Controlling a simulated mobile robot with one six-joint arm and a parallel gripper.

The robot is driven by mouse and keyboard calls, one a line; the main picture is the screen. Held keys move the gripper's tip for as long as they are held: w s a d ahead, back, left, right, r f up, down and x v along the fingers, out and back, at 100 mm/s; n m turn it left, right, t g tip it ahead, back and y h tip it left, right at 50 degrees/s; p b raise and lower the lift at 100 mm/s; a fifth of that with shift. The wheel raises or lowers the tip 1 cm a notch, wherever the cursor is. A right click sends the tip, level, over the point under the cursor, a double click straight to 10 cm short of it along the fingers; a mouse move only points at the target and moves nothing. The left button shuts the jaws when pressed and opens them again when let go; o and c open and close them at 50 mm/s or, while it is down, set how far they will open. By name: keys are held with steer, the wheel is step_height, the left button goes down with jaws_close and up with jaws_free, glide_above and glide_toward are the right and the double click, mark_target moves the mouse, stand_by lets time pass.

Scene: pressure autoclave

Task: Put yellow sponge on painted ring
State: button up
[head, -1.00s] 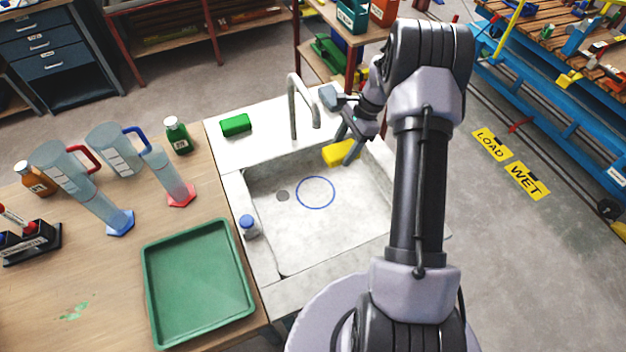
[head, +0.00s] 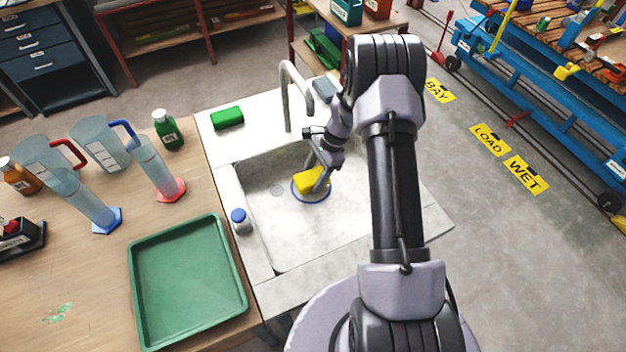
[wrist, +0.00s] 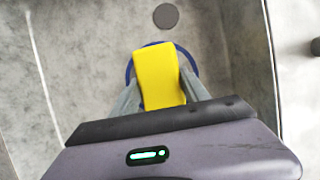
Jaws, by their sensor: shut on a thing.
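The yellow sponge (head: 307,181) is between the fingers of my gripper (head: 318,180), inside the sink basin. My gripper is shut on it. In the wrist view the sponge (wrist: 158,76) sits between both fingertips (wrist: 160,98) and covers the middle of the blue painted ring (wrist: 129,70). In the head view the painted ring (head: 312,202) shows around the sponge's lower side. I cannot tell whether the sponge touches the basin floor or is held just above it.
The sink (head: 270,235) has a tall faucet (head: 285,95) behind the ring and a blue-capped bottle (head: 240,222) on its left rim. A green sponge (head: 228,117) lies on the back ledge. A green tray (head: 190,285) is on the wooden bench. The basin floor around the ring is clear.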

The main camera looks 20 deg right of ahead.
steer(key=shift+b+x, duration=0.4)
steer(key=shift+x, duration=0.35)
steer(key=shift+d+r, duration=0.1)
steer(key=shift+d, duration=0.05)
steer(key=shift+f, duration=0.2)
steer(key=o, duration=1.3)
steer(key=shift+r+p, duration=0.35)
steer(key=p+v, duration=0.3)
steer(key=v, duration=0.8)
steer(key=shift+d+r, duration=0.15)
steer(key=shift+r, duration=0.25)
steer(key=shift+s+f, duration=0.1)
steer(key=shift+s, duration=0.05)
